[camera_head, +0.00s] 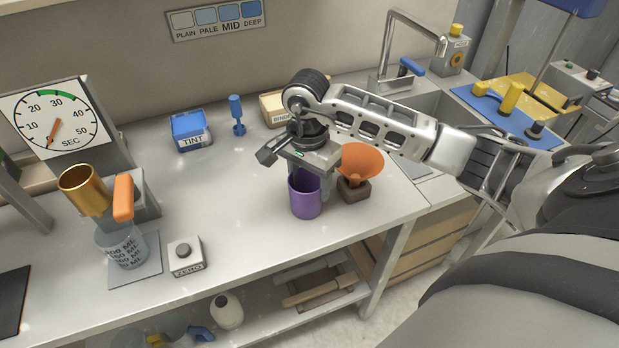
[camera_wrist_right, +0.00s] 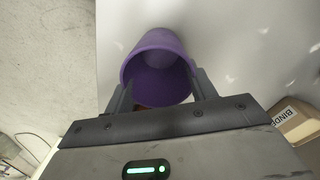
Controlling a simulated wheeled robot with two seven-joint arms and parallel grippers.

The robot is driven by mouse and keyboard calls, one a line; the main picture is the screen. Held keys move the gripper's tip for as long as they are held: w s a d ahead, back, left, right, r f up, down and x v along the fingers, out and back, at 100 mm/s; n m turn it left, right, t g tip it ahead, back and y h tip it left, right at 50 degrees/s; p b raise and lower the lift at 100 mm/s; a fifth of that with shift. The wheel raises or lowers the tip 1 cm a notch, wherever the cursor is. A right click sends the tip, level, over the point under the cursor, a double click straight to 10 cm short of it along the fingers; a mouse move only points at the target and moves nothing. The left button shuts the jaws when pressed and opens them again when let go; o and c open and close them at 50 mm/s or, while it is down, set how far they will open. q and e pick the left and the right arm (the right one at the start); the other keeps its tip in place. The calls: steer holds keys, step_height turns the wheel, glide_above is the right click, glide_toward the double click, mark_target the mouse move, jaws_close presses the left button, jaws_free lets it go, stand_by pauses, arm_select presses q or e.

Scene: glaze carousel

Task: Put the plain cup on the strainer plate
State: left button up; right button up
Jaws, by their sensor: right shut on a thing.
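A plain purple cup (camera_head: 305,201) is upright near the front edge of the worktop, left of the orange funnel. My right gripper (camera_head: 308,176) is above it and shut on it. In the right wrist view, the cup (camera_wrist_right: 157,64) shows its open mouth, with one finger of the gripper (camera_wrist_right: 160,92) on each side. I cannot tell whether its base touches the worktop. I cannot make out a strainer plate for certain; the sink area (camera_head: 425,108) at the back right is partly hidden by my right arm. My left gripper is not in view.
An orange funnel (camera_head: 361,160) on a brown block is close to the cup's right. A blue TINT box (camera_head: 188,130), a blue stamp-like tool (camera_head: 237,115) and a BINDER box (camera_head: 274,106) stand behind. A beaker (camera_head: 122,246) and ZERO button (camera_head: 185,256) are left. The worktop's middle is clear.

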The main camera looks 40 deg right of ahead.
steer(key=shift+f, duration=0.15)
steer(key=o, duration=1)
